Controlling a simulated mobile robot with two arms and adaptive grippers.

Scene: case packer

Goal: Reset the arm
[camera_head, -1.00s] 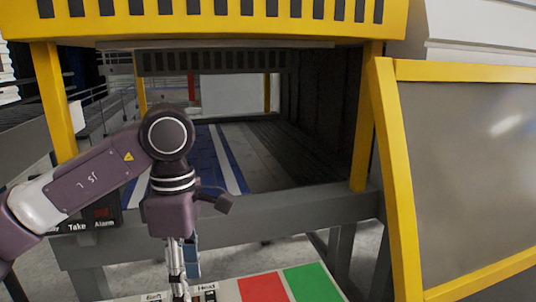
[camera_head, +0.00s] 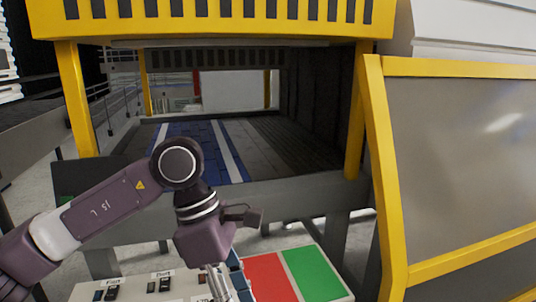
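My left arm comes in from the left, and its wrist hangs in front of the case packer's opening. My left gripper (camera_head: 222,286) points down over the control panel (camera_head: 188,284). Its fingers run off the bottom edge, so their tips and opening are hidden. No held object can be made out. My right gripper is out of view. The panel carries a red patch (camera_head: 272,279) and a green patch (camera_head: 317,273) to the right of the gripper.
The yellow machine frame (camera_head: 78,100) surrounds a dark conveyor (camera_head: 275,148) with blue and white strips. A yellow-framed door (camera_head: 375,150) with a grey pane stands at the right. A grey beam (camera_head: 290,205) runs below the opening. Labelled switches (camera_head: 112,290) sit on the panel's left.

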